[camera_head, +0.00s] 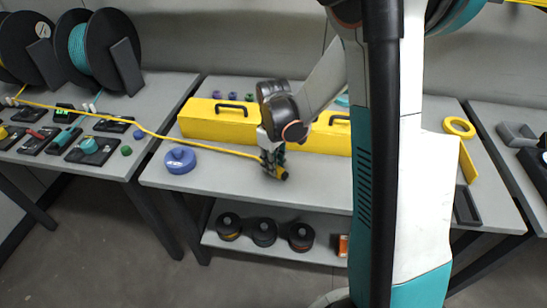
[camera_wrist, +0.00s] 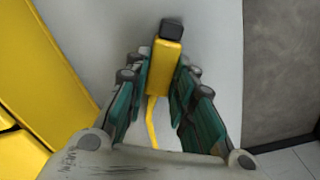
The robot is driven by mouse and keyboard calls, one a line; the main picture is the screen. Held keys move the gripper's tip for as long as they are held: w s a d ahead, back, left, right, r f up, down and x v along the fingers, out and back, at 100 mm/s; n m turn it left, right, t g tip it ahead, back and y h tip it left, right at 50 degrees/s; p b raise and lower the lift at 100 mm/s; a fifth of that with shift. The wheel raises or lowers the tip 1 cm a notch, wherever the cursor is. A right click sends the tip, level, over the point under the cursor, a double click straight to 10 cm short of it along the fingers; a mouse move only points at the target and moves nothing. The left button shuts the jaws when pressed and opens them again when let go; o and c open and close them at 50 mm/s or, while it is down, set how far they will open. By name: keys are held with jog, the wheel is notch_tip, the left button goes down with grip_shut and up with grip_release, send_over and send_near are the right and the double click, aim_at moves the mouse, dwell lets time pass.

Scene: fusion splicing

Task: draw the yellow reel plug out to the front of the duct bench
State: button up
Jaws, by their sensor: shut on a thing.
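The yellow reel plug (camera_wrist: 164,54) with its dark tip (camera_wrist: 172,28) is between the teal-padded fingers of my gripper (camera_wrist: 163,92) in the wrist view. My gripper (camera_head: 273,160) is shut on it. In the head view the plug's dark tip (camera_head: 284,176) pokes out below the fingers, over the front half of the duct bench (camera_head: 225,180). The yellow cable (camera_head: 215,147) runs from the plug leftward across the bench to the left table. I cannot tell whether the plug touches the bench top.
Yellow duct boxes with black handles (camera_head: 215,122) stand behind my gripper. A blue round object (camera_head: 180,160) sits on the bench to the left, close to the cable. A yellow ring (camera_head: 459,127) lies at the right. Black reels (camera_head: 264,232) rest on the lower shelf. The bench front edge is clear near the plug.

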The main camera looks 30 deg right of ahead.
jog(key=o, duration=1)
jog(key=shift+f, duration=0.2)
notch_tip(320, 180, up, 12)
jog(key=s+a+r+m+t, duration=0.2)
jog(key=s+a+r+t, duration=0.1)
jog(key=s, duration=0.5)
jog(key=s+a+r+m+t, duration=0.2)
jog(key=s+a+r+t, duration=0.2)
jog(key=s, duration=0.4)
jog(key=shift+s+a+r+m, duration=0.3)
jog(key=shift+s+r+m, duration=0.1)
jog(key=shift+r, duration=0.05)
